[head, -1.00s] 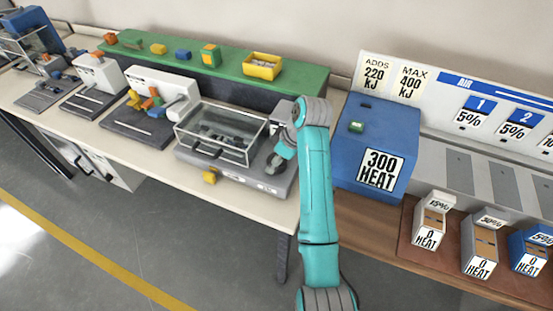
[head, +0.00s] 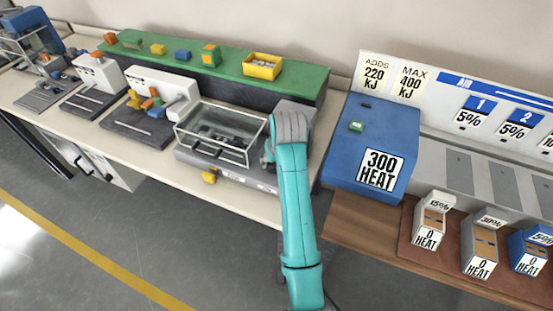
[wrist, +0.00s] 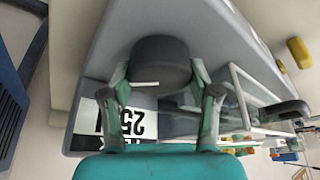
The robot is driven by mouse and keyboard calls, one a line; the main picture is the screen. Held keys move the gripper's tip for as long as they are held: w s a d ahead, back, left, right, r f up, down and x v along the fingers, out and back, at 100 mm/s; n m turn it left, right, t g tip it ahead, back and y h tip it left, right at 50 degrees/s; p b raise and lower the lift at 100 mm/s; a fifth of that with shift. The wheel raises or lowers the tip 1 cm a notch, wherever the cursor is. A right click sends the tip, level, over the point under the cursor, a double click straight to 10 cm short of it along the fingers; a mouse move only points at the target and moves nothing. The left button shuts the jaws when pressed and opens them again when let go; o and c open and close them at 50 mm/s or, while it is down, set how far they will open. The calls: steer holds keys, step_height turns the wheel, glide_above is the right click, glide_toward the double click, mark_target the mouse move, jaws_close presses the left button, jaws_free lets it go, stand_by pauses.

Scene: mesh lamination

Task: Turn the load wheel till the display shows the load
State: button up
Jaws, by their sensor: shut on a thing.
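The load wheel (wrist: 160,62) is a dark round knob on a grey machine face in the wrist view, with a short white mark on its near side. My gripper (wrist: 160,85) has one finger on each side of the wheel and is shut on it. A white display (wrist: 148,124) below shows upside-down black digits, of which "25" is readable; my fingers cover the rest. In the head view the grey machine (head: 228,170) with its clear guard stands at the bench's right end; my arm hides the wheel and my gripper there.
A blue cabinet marked "300 HEAT" (head: 378,130) stands right of my arm. A yellow bin (head: 262,66) sits on the green shelf behind. A yellow knob (head: 209,177) juts from the machine's front. The floor in front is clear.

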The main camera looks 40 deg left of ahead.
mark_target(270, 166)
steer(key=m+h, duration=0.1)
steer(key=m, duration=0.1)
steer(key=m+t, duration=0.1)
steer(key=m, duration=0.2)
steer(key=shift+m+h, duration=0.3)
steer(key=shift+h, duration=0.1)
steer(key=m+h, duration=0.1)
steer(key=m, duration=0.3)
steer(key=shift+m+t+h, duration=0.3)
steer(key=shift+m+h, duration=0.1)
steer(key=o, duration=1.2)
steer(key=shift+c, duration=0.2)
steer(key=shift+v, duration=3.75)
steer(key=shift+f, duration=0.1)
